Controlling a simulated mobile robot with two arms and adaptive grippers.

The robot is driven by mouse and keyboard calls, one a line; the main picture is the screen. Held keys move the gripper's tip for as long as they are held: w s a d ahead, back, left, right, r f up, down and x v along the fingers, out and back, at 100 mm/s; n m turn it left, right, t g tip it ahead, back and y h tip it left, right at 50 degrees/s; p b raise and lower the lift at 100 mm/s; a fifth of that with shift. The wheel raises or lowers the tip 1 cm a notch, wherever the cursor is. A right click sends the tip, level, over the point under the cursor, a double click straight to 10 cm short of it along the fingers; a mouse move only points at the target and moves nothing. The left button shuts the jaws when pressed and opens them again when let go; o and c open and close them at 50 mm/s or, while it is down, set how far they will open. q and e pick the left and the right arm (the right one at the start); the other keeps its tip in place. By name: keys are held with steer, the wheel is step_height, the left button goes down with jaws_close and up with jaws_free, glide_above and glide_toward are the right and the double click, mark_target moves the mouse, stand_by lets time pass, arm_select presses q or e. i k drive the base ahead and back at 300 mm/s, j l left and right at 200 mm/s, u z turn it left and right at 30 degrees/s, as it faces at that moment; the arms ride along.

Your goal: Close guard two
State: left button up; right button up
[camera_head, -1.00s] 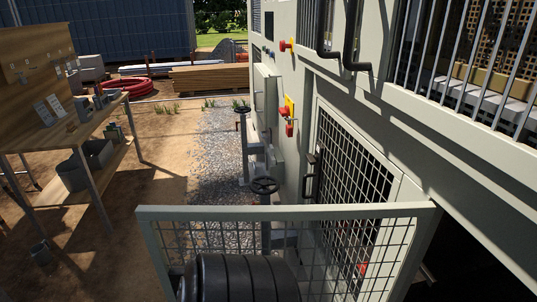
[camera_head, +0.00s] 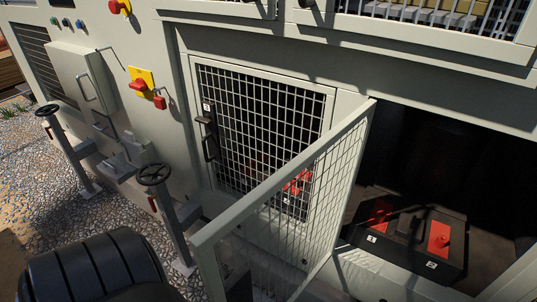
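An open guard (camera_head: 290,190), a pale frame with wire mesh, swings out from the machine front towards me. Its hinge side is at the right, by a dark open bay (camera_head: 430,150). Its free edge is at the lower left, apart from the machine. A second mesh guard (camera_head: 260,115) with a black handle (camera_head: 209,138) sits flush in the machine front behind it, apparently closed. I cannot read a number that tells which is guard two. Neither of my grippers is in view.
A dark unit (camera_head: 405,238) with red parts sits in the open bay. Black handwheels (camera_head: 154,174) on grey valve posts stand left of the guards. A red switch on a yellow plate (camera_head: 142,80) is on the machine wall. Gravel (camera_head: 45,200) lies at the left.

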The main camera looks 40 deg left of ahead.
mark_target(237, 288)
steer(key=k+j+z, duration=0.15)
steer(key=j, duration=0.3)
steer(key=j+z, duration=0.15)
steer(key=j, duration=0.3)
steer(key=k+j+z, duration=0.15)
steer(key=j, duration=0.25)
